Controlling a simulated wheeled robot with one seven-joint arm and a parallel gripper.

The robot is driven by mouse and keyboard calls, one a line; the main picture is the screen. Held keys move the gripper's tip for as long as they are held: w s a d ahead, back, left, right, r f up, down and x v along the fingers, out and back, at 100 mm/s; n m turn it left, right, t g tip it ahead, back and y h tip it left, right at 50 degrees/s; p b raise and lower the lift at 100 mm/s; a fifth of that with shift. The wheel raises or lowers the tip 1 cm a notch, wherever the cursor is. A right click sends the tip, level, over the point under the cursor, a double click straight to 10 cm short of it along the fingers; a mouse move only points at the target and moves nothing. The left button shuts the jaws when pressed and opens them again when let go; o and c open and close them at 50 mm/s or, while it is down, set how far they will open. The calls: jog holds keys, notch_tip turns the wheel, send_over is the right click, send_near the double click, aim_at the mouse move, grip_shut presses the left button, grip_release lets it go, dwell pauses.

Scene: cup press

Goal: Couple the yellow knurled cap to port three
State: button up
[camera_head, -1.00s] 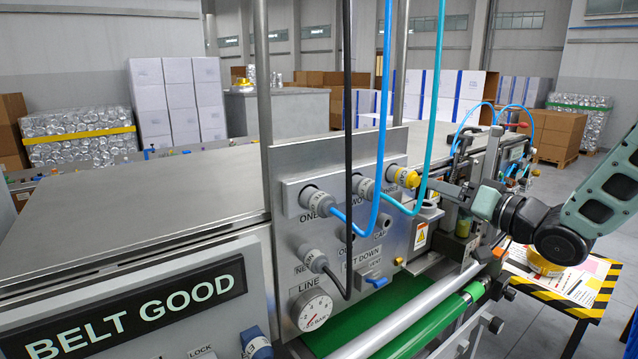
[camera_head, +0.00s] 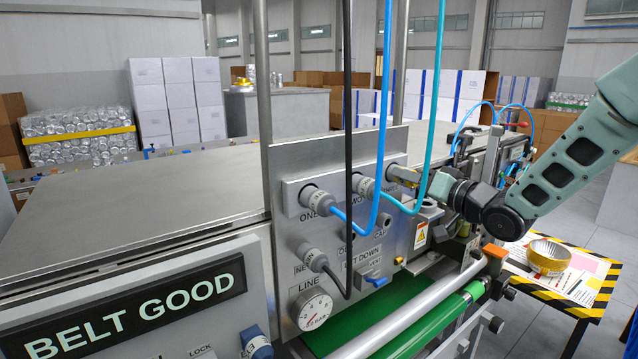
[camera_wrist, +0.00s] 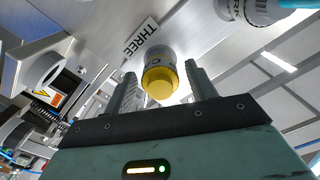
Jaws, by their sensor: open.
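The yellow cap (camera_wrist: 159,84) shows in the wrist view at the front of a grey collar (camera_wrist: 158,55) beside the THREE label (camera_wrist: 141,36) on the metal panel (camera_head: 405,230). My gripper (camera_wrist: 160,75) is open, one finger on each side of the cap, with a visible gap on both sides. In the head view my gripper (camera_head: 404,176) reaches in from the right to the panel's upper right, at port three. There my fingers largely hide the cap, and the THREE label is mostly covered.
Left of port three, a blue hose (camera_head: 375,160) runs to port ONE and a teal hose (camera_head: 436,100) to port TWO. A black hose (camera_head: 348,110) hangs in front of the panel. A gauge (camera_head: 314,309) and a blue-handled valve (camera_head: 376,281) sit below.

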jog(key=c, duration=1.2)
jog(key=shift+w+r, duration=0.1)
jog(key=shift+m+p, duration=2.65)
jog(key=shift+m, duration=0.15)
jog(key=shift+m+p, duration=2.65)
jog(key=shift+m, duration=0.55)
jog(key=o, duration=1.3)
